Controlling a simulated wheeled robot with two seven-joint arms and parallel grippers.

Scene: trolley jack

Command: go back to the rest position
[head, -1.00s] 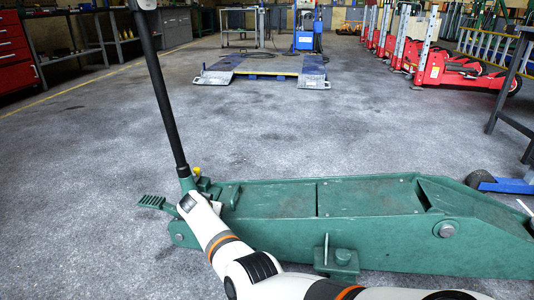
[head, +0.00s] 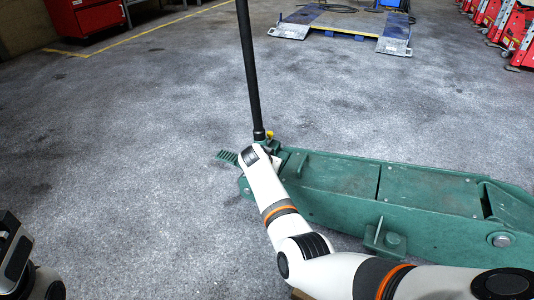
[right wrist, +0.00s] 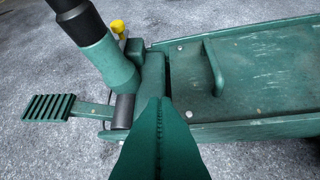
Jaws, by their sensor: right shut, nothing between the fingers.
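My right arm comes in from the bottom right in the head view and reaches to the handle end of a green trolley jack (head: 340,177). Its hand is mostly hidden behind its own wrist there. In the right wrist view my right gripper (right wrist: 158,103) is shut and empty, its fingers pressed together in front of the jack (right wrist: 255,75). The black handle (head: 249,70) rises steeply from its green socket (right wrist: 107,58), left of the fingers. I cannot tell whether the fingers touch the jack. Part of my left arm shows at the lower left edge; its gripper does not show.
A ribbed green pedal (right wrist: 48,107) sticks out beside the handle socket. A blue and grey lift platform (head: 345,28) lies at the back. Red jacks (head: 515,35) stand at the far right, and a red cabinet (head: 88,16) at the back left. The floor left of the jack is clear.

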